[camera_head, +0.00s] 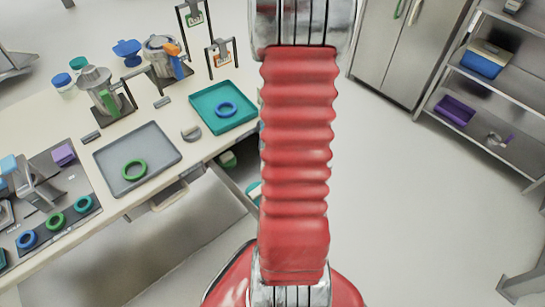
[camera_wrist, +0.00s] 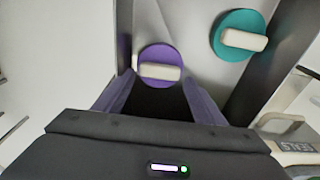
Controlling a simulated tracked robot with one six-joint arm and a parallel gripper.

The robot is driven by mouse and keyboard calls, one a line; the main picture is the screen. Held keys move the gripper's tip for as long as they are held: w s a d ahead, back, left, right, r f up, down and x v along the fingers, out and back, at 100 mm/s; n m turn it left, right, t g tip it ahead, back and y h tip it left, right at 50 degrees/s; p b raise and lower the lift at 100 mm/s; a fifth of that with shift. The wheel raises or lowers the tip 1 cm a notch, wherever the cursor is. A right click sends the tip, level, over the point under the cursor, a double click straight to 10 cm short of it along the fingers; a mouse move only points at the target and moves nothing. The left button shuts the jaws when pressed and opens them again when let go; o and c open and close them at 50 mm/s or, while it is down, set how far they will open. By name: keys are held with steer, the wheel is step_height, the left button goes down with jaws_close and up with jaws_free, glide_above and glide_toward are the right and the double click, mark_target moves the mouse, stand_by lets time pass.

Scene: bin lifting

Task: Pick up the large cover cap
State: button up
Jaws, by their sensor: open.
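Two round caps with pale bar handles show in the wrist view. A purple cap (camera_wrist: 146,55) lies just beyond my gripper (camera_wrist: 159,84), roughly centred between the fingertips. A teal cap (camera_wrist: 221,40) lies up and to the right and looks somewhat larger. Which one is the large cover cap, I cannot tell for certain. My gripper is open, with nothing visible between the fingers. The lower edge of the purple cap is close to the fingertips; contact is not clear. In the head view my red arm hides the gripper.
Both caps lie on a pale surface beside a dark wall (camera_wrist: 262,70). A labelled grey object (camera_wrist: 292,145) is at lower right. In the head view, an open drawer (camera_head: 236,173) sits under the table (camera_head: 130,205), which carries trays, rings and metal vessels.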

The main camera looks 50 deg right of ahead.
steer(key=shift+w+d+f, duration=0.1)
steer(key=shift+w+f, duration=0.05)
steer(key=shift+f, duration=0.75)
steer(key=shift+w+f, duration=0.1)
steer(key=shift+f, duration=0.8)
steer(key=c, duration=0.7)
